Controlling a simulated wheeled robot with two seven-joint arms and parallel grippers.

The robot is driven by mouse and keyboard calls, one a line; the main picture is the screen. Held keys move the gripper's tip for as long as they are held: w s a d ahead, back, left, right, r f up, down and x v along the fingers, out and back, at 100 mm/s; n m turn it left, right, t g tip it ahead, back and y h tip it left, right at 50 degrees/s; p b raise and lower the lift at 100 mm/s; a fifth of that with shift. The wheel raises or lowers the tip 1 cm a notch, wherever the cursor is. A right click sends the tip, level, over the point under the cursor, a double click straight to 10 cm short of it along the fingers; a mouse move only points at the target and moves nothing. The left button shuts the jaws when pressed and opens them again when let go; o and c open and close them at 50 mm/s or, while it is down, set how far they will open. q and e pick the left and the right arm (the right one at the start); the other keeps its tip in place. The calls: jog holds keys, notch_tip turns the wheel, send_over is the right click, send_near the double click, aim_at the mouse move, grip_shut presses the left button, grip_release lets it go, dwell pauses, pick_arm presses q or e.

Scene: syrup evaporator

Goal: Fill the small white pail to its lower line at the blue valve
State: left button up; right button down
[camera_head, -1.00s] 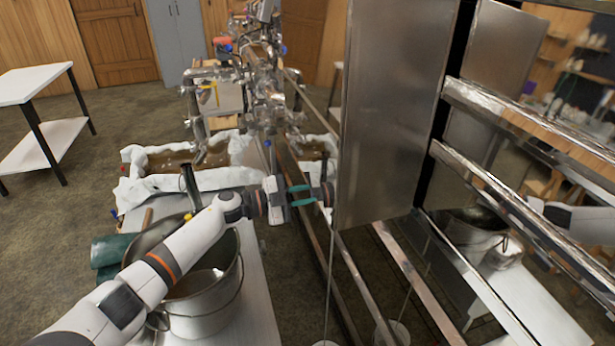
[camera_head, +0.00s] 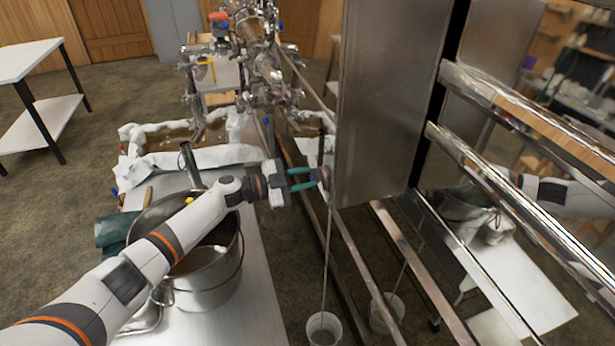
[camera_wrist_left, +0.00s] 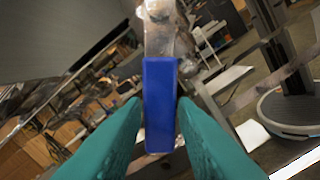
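My left gripper (camera_head: 308,179) reaches the outlet beside the tall metal panel. In the left wrist view its teal fingers (camera_wrist_left: 160,115) stand against both sides of the blue valve handle (camera_wrist_left: 160,105), shut on it. The handle looks upright in that view. In the head view the fingers hide most of the valve. The small white pail (camera_head: 323,331) stands on the floor below, partly cut off by the bottom edge. A thin straight line, apparently a liquid stream, runs from below the valve into it. Its lower line and exact level cannot be made out. My right gripper is out of view.
A large metal pot (camera_head: 205,285) stands on a white table (camera_head: 255,310) under my left arm. The tall metal panel (camera_head: 390,100) and shiny rails (camera_head: 400,260) fill the right. A second white pail shape (camera_head: 386,313) looks like a reflection. A white-topped side table (camera_head: 25,58) stands far left.

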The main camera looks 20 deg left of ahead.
pick_arm(q)
jog(key=shift+o, duration=1.4)
jog(key=b+v, duration=0.3)
jog(key=v, duration=0.9)
